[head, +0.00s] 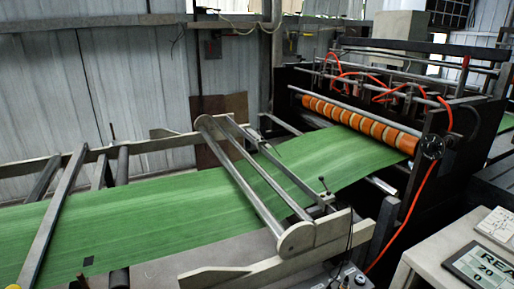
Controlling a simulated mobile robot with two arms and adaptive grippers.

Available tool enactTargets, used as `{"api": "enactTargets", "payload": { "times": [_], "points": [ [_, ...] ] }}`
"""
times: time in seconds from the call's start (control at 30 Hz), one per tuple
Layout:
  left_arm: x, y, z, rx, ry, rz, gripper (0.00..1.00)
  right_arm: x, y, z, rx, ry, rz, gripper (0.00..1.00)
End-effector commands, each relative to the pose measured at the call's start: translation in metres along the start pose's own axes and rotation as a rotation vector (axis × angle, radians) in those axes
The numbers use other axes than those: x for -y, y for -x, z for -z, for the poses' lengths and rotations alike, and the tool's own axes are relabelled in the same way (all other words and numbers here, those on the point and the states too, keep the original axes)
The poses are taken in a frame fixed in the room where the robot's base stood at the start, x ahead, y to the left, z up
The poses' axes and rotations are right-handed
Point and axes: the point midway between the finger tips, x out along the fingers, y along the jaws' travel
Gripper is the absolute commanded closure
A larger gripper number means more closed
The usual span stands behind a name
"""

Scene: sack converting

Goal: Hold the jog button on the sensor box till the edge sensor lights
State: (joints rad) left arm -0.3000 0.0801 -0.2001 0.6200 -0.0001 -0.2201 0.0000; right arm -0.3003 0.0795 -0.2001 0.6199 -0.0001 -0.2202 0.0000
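A green web (130,215) runs from the lower left, under a pair of steel rollers (245,180), up to the orange-banded roller at the right. A small box with knobs or buttons (352,279) sits at the bottom edge, right of the roller frame, and looks like the sensor box. It is partly cut off, and I cannot tell which button is the jog button. A small dark fitting (323,184) stands near the web's edge and may be the edge sensor; I see no clear light on it. Neither of my grippers is in view.
A dark machine with the orange-banded roller (360,122) and orange hoses fills the right. A display panel (485,266) reading "REA", 20 and 0 sits on a pale cabinet at the lower right. A pale frame plate (235,275) stands along the web's near side.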

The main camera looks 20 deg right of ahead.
Motion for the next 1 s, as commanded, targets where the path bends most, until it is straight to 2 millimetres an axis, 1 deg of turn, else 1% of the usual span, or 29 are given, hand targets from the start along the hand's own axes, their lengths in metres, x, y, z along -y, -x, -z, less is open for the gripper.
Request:
{"api": "enactTargets", "payload": {
  "times": [0.03,0.23,1.0],
  "points": [
    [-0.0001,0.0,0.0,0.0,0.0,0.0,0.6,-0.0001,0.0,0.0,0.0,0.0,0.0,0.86],
    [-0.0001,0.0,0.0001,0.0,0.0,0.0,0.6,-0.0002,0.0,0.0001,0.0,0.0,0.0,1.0],
    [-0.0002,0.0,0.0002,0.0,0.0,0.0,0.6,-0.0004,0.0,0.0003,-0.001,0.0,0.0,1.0]
  ]
}}
